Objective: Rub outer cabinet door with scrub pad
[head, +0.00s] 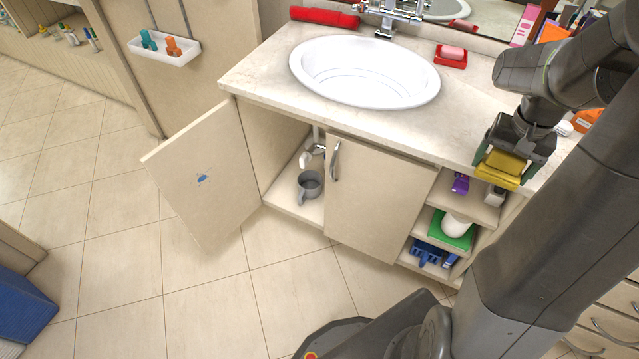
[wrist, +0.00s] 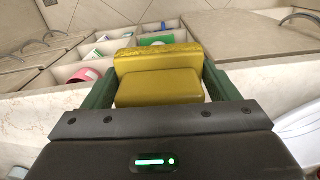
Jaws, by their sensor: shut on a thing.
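My gripper (head: 507,158) is shut on a yellow scrub pad (head: 500,176) and holds it near the front edge of the counter, above the open shelves. In the wrist view the pad (wrist: 160,86) sits between the two green fingers. A beige cabinet door (head: 205,175) stands swung open at the left, with a small blue mark (head: 202,178) on the face toward me. A second cabinet door (head: 375,195) with a metal handle is closed. The gripper and pad are well to the right of the open door, apart from both doors.
A white sink (head: 365,70) is set in the counter (head: 265,75). A grey mug (head: 310,185) stands inside the open cabinet. The shelves hold a green box (head: 452,230) and blue items (head: 432,255). Tiled floor (head: 200,300) is clear before the doors. A blue object (head: 22,305) sits at lower left.

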